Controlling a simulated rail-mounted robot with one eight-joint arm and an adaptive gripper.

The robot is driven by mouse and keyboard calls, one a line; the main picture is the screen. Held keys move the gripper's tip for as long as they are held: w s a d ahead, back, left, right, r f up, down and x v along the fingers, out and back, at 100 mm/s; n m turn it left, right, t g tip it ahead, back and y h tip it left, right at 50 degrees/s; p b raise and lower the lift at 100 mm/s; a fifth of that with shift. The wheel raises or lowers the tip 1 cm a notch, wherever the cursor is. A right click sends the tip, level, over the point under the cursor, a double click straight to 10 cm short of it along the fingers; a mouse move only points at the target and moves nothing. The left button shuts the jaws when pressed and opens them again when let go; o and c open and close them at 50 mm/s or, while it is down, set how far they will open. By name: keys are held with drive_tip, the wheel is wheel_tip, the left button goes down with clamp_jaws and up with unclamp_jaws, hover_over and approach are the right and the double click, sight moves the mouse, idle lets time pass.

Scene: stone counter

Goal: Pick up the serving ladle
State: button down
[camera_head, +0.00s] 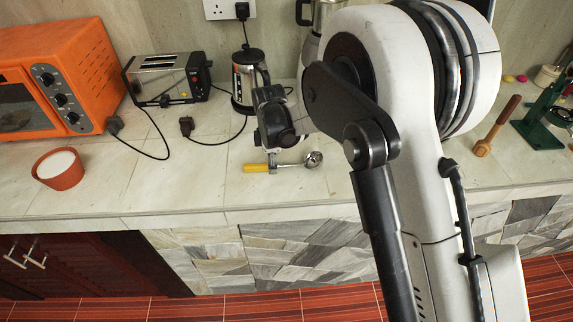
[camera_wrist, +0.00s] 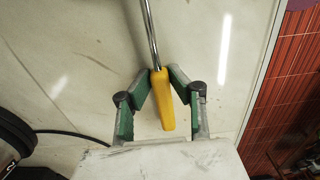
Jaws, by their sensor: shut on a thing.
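The serving ladle has a yellow handle and a thin metal shaft with a round metal bowl. In the head view the ladle (camera_head: 257,168) lies across the counter near its front edge, bowl to the right. In the wrist view its yellow handle (camera_wrist: 166,102) lies between my two fingers, and the shaft runs up out of the frame. My gripper (camera_wrist: 160,78) is shut on the handle near where it meets the shaft. In the head view my gripper (camera_head: 272,158) is at the ladle, partly hidden by my wrist. I cannot tell whether the ladle touches the counter.
An orange oven (camera_head: 60,75), a toaster (camera_head: 168,78) and a kettle (camera_head: 246,78) stand along the back. A red bowl (camera_head: 60,178) is at the left. A wooden utensil (camera_head: 497,127) and a green stand (camera_head: 540,118) are at the right. Cables lie on the counter (camera_head: 190,185).

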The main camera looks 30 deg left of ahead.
drive_tip(key=shift+r, duration=0.1)
drive_tip(key=shift+r, duration=0.55)
wheel_tip(320, 180, up, 3)
drive_tip(key=shift+f+b, duration=0.1)
drive_tip(key=shift+b, duration=0.2)
drive_tip(key=s+a+r, duration=0.1)
drive_tip(key=s+r, duration=0.2)
drive_tip(key=s, duration=0.2)
drive_tip(key=s+a+r+b, duration=0.1)
drive_tip(key=s+r, duration=0.3)
drive_tip(key=s, duration=0.2)
drive_tip(key=shift+s+a, duration=0.2)
drive_tip(key=shift+a, duration=0.15)
